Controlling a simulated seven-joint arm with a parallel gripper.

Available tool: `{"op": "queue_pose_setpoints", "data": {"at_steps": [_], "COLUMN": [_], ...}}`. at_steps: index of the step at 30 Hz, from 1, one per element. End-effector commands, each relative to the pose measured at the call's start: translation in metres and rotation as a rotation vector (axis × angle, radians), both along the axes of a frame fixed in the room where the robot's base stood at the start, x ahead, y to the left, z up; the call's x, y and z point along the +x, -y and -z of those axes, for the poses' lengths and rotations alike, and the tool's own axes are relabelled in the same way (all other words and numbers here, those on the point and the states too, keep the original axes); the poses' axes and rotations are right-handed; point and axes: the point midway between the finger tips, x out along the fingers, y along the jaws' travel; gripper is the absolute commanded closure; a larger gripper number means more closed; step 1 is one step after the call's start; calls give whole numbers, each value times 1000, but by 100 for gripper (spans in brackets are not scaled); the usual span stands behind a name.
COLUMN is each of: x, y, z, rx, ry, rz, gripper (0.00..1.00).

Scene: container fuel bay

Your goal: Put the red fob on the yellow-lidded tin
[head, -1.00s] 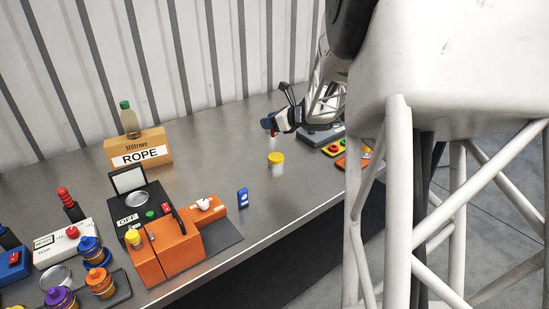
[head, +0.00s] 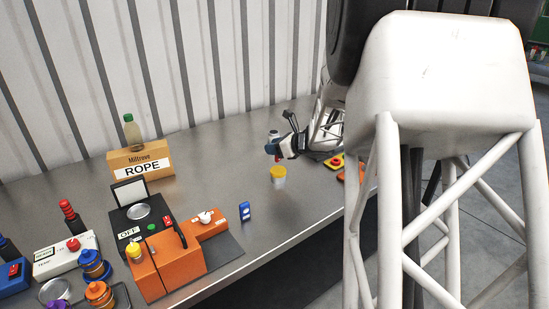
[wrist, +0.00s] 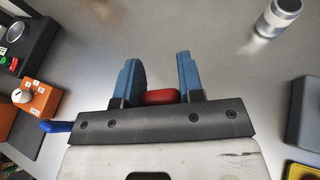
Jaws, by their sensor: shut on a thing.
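My gripper (head: 272,150) has blue fingers and hangs above the table. It is shut on the red fob (wrist: 160,97), a small red piece between the fingers in the wrist view; a bit of it shows under the fingers in the head view (head: 278,158). The yellow-lidded tin (head: 279,178) stands upright on the table in the head view, nearer the front edge and just below my fingertips in the picture. A gap shows between fob and lid. The tin does not show in the wrist view.
A silver tin (wrist: 279,17) stands behind my gripper. A grey block with yellow and orange pieces (head: 340,160) lies to the right. A blue tag (head: 244,211), orange box (head: 165,268), black stove and rope box (head: 141,167) are to the left. The table around the yellow-lidded tin is clear.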

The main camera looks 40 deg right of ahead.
Motion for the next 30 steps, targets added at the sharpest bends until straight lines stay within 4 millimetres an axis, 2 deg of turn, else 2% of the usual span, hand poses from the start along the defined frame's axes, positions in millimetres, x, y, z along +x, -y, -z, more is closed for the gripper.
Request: {"op": "queue_pose_setpoints", "data": {"at_steps": [10, 21, 30], "x": [0, 0, 0], "y": [0, 0, 0], "z": [2, 37, 40], "rx": [0, 0, 0], "ry": [0, -1, 0], "rz": [0, 0, 0], "gripper": [87, 87, 87]}}
